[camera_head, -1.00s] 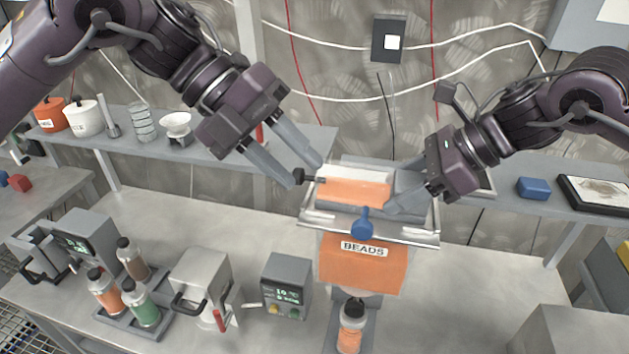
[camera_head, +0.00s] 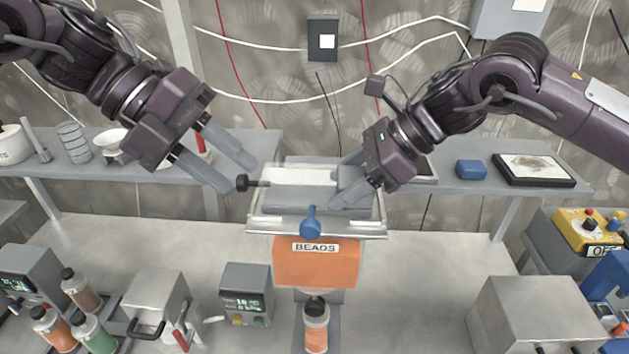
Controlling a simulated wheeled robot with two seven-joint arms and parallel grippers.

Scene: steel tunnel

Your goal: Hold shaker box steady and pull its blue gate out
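The shaker box (camera_head: 300,176) is a pale, see-through box in the metal tray (camera_head: 262,226), above the orange hopper labelled BEADS (camera_head: 316,270). A blue knob on a stem (camera_head: 311,227) sticks out at the front.
An orange bottle (camera_head: 316,328) stands under the hopper. A small display unit (camera_head: 246,292) and a grey clamp device (camera_head: 156,308) stand left of it. A grey block (camera_head: 535,315) stands right. The bench (camera_head: 430,270) right of the hopper is clear.

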